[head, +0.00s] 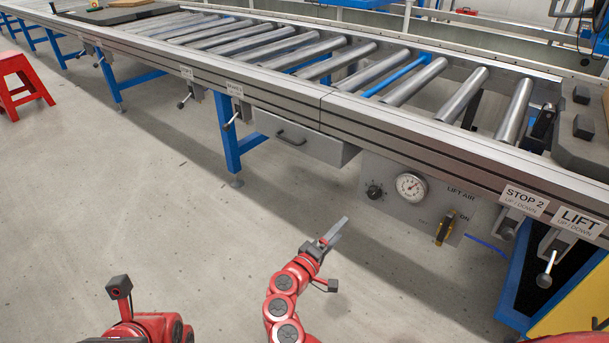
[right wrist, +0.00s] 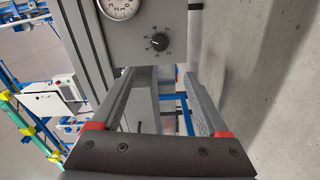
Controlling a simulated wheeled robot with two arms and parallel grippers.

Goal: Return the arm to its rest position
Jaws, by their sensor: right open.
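My right gripper (head: 335,232) is in front of the conveyor, over open floor, below and left of the lift air panel (head: 391,213). In the right wrist view its two fingers (right wrist: 158,76) stand apart with nothing held between them. The black knob (right wrist: 159,43) and the gauge (right wrist: 119,5) of the panel show beyond the fingers. My red right arm reaches up from the bottom middle of the head view. Part of my left arm shows at the bottom left; its gripper is out of the picture.
The roller conveyor (head: 300,105) crosses the view, with a drawer (head: 300,137) under its rail. A yellow-black lift air switch (head: 445,227) and the STOP 2 (head: 508,232) and LIFT (head: 549,268) levers are at right. A red stool (head: 22,84) stands far left. The floor between is clear.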

